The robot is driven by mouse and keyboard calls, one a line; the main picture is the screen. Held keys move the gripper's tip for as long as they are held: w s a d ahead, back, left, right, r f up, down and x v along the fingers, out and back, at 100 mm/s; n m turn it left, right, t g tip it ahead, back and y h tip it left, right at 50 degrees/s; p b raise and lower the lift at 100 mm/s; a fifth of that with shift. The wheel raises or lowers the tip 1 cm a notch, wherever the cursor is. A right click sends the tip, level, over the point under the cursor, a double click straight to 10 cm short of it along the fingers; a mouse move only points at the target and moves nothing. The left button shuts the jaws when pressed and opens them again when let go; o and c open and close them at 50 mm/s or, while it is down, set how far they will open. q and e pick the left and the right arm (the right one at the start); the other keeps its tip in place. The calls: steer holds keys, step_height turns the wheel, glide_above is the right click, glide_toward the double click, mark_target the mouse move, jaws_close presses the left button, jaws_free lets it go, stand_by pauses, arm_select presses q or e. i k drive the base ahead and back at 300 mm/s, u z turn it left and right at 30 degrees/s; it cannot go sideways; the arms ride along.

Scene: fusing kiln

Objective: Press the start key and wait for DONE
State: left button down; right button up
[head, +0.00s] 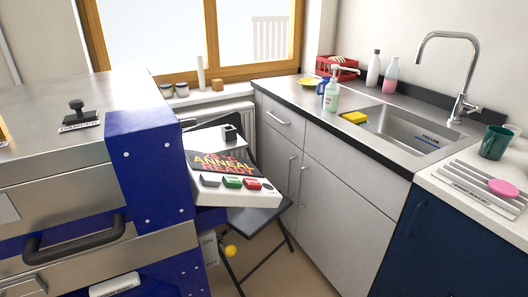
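The kiln's control box (224,199) is a pale, slanted panel beside the kiln's blue side. Its dark display (222,163) reads ANNEAL READY in coloured letters, with a smaller line above that is too small to read. Three keys sit in a row below it: a grey key (210,181), a green key (233,182) and a red key (253,184). Their labels are too small to read, so I cannot tell from lettering which is the start key. The steel and blue kiln (60,185) fills the left. Neither of my grippers is in view.
The kiln has a black handle (75,238) in front and a black knob (77,112) on top. A dark folding chair (250,222) stands below the control box. Grey cabinets (335,200) with a sink (405,130) stand to the right. Some floor shows between.

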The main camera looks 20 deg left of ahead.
mark_target(232, 183)
steer(key=u, duration=0.35)
steer(key=i, duration=0.85)
steer(key=u, duration=0.8)
